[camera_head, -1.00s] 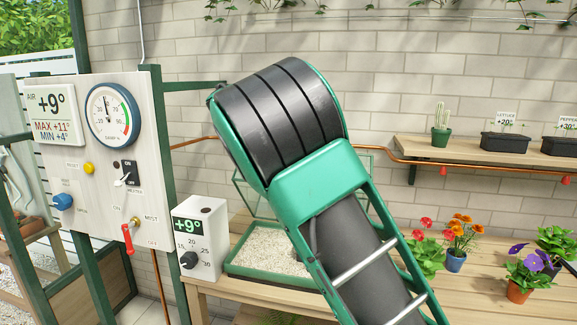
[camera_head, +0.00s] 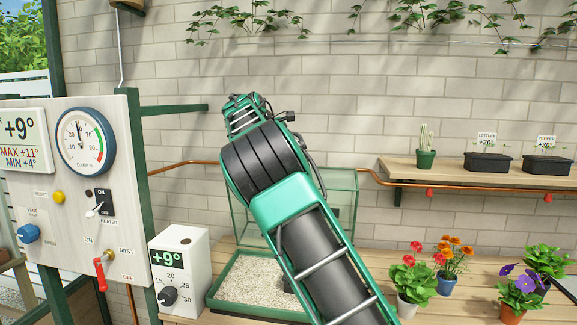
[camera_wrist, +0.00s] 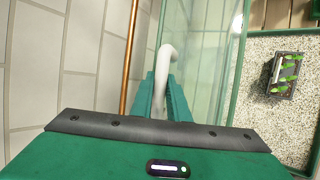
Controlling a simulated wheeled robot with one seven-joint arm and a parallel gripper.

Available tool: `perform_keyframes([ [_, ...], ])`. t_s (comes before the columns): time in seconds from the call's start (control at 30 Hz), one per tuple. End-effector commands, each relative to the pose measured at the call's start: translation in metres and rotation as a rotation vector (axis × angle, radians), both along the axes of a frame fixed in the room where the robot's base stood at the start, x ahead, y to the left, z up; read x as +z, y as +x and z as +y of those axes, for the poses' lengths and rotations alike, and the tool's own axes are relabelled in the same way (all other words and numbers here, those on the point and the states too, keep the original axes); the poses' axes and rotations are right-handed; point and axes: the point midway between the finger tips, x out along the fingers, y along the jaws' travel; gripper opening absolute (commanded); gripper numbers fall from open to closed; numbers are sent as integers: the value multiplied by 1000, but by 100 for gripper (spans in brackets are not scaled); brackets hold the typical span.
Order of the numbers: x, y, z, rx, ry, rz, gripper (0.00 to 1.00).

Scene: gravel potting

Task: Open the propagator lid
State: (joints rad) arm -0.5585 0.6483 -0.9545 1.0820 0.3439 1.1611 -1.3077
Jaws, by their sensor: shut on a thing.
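The propagator lid is clear with green edges. In the head view the lid (camera_head: 343,172) stands raised at the back of the gravel tray (camera_head: 208,300), and the gravel in front is uncovered. In the wrist view the lid's clear wall (camera_wrist: 210,60) lies right of my gripper (camera_wrist: 162,84). My gripper is shut on a white curved handle (camera_wrist: 166,50), whose lower part is between the green fingers. In the head view my arm covers part of the lid and tray, and my fingers are hidden.
A small pot with green seedlings (camera_wrist: 284,75) stands in the gravel. A white thermostat box (camera_head: 180,255) is left of the tray, and potted flowers (camera_head: 410,280) are right. A copper pipe (camera_wrist: 130,60) runs along the brick wall close to my gripper.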

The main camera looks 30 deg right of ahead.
Motion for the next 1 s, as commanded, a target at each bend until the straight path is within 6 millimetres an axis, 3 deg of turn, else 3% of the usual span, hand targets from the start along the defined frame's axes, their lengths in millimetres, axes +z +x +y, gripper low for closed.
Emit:
perform_keyframes([
  [0.47, 0, 1, -10, -6, -1, 0, 0],
  [0.5, 0, 1, -11, -6, 0, -1, 22],
  [1.0, 2, -1, -9, -10, 1, 2, 22],
])
